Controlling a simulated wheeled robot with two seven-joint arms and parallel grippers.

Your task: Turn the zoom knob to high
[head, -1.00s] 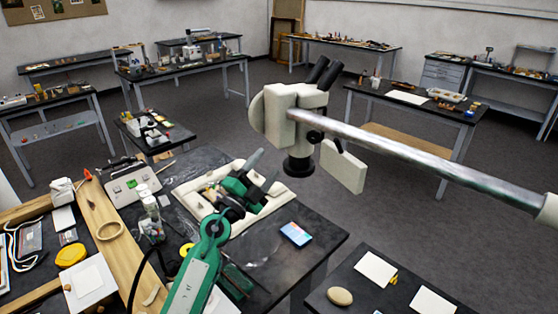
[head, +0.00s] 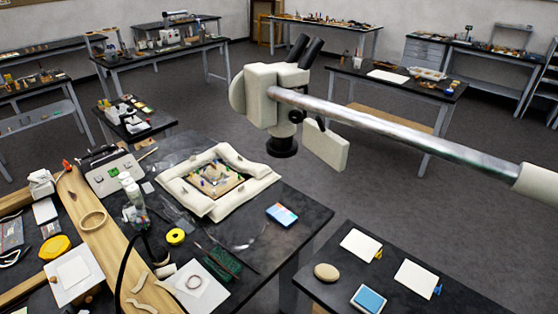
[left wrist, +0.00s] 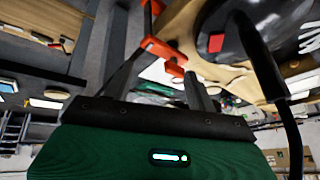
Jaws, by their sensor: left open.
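The white microscope head (head: 262,97) hangs on a long metal boom (head: 400,132) in the head view, with two black eyepieces on top and a black objective below. A small dark knob (head: 296,117) shows on its side beside the boom; its setting cannot be read. My left gripper (left wrist: 168,65) shows only in the left wrist view, its two dark fingers apart with no clear object held between them. The knob cannot be made out in that view. My right gripper is in neither view.
Below the microscope, a cream padded frame (head: 250,195) surrounds a small gilt fragment (head: 212,180) on the black bench. A blue box (head: 282,215), yellow tape roll (head: 175,237) and several tools lie nearby. A second dark table (head: 430,300) stands at front right.

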